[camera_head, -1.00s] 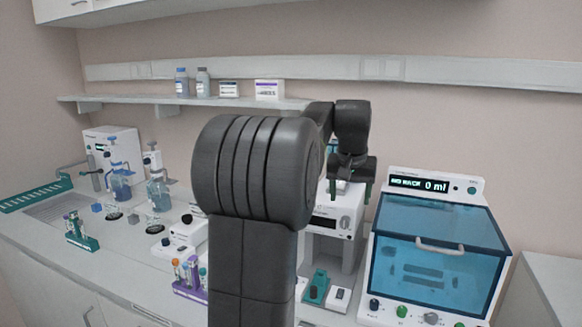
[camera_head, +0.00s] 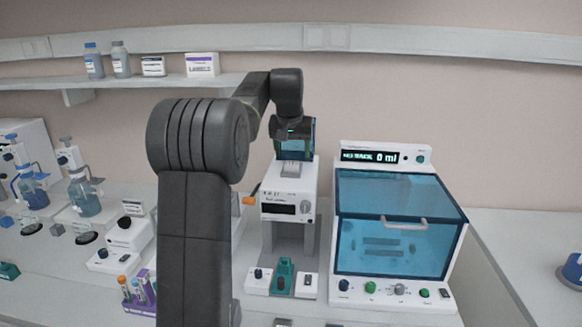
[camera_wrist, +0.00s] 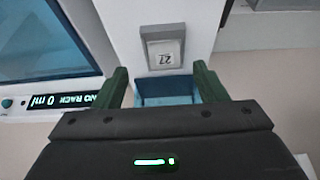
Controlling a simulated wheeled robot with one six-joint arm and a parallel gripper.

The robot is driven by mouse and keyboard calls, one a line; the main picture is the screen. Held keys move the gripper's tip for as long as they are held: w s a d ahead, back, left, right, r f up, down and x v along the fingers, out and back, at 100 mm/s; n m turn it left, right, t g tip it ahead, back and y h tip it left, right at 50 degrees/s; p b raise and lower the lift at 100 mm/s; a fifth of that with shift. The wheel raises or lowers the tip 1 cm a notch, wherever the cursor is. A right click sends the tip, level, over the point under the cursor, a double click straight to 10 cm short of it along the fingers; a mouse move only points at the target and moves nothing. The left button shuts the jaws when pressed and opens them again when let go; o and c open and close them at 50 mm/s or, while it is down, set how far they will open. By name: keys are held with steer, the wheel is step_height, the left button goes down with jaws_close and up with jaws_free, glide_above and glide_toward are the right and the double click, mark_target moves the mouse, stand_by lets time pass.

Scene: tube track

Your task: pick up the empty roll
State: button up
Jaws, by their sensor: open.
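I cannot clearly make out the empty roll in either view. My gripper (camera_head: 294,145) is above the back of a white labelling machine (camera_head: 290,205). In the wrist view its two green fingers (camera_wrist: 160,88) stand apart. A blue, open-topped bin or compartment (camera_wrist: 165,92) shows between and beyond them; I cannot tell whether a roll is in it. A grey-framed panel marked 27 (camera_wrist: 162,48) lies just past the fingertips. Nothing is visibly gripped.
A white cabinet with a blue window (camera_head: 400,225) stands close on the right, its display reading 0 ml. A shelf (camera_head: 130,84) with bottles and boxes hangs left. A purple tube rack (camera_head: 140,300) is at front left. A blue object (camera_head: 573,270) sits on the right bench.

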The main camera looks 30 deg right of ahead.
mark_target(291, 164)
steer(key=shift+w+p+x, duration=0.15)
steer(key=shift+p+x, duration=0.2)
steer(key=shift+x, duration=1)
steer(key=shift+w+p+x, duration=0.1)
steer(key=shift+p+x, duration=0.2)
steer(key=shift+x, duration=1.1)
steer(key=shift+a+r, duration=0.1)
steer(key=shift+a, duration=0.05)
steer(key=c, duration=1)
